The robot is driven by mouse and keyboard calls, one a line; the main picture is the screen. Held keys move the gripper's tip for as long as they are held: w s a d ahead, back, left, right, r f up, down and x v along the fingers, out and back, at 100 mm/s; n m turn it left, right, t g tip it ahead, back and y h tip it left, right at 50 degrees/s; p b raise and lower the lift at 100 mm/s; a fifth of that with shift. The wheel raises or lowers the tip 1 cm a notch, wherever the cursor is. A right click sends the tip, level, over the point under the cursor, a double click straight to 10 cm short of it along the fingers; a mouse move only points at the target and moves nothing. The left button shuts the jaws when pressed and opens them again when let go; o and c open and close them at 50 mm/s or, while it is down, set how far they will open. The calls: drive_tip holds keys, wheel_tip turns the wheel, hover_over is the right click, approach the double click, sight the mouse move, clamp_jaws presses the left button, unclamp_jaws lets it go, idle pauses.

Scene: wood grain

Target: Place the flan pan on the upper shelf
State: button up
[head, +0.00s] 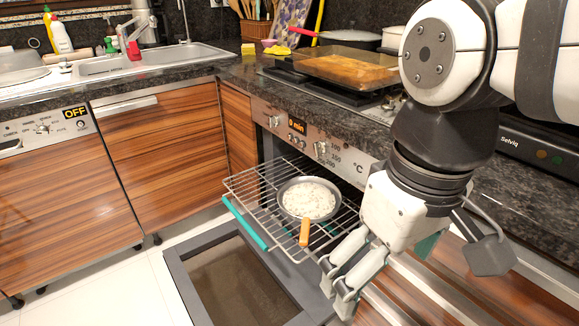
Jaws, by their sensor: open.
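A rectangular glass dish (345,68) with orange-brown contents stands on the stove top. I cannot tell for sure which of these is the flan pan. My gripper (341,283) is open and empty, pointing down to the lower right of the round pan, apart from its handle. The oven's inside is mostly hidden behind the rack, the front panel and my arm.
The oven door (235,285) is folded down below the rack. The counter's front edge and oven control panel (300,139) stand above it. A pan with a red handle (318,35) is behind the stove. White floor (100,285) is clear at the left.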

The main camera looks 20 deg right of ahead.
drive_tip(key=shift+m, duration=0.7)
drive_tip(key=s, duration=0.2)
drive_tip(key=s+f, duration=0.1)
drive_tip(key=s, duration=0.1)
wheel_tip(320, 180, up, 26)
drive_tip(key=t+p, duration=0.3)
drive_tip(key=p, duration=2.1)
drive_tip(key=shift+d+r+t+p, duration=0.2)
drive_tip(key=shift+r+t+p, duration=0.1)
drive_tip(key=shift+t, duration=0.1)
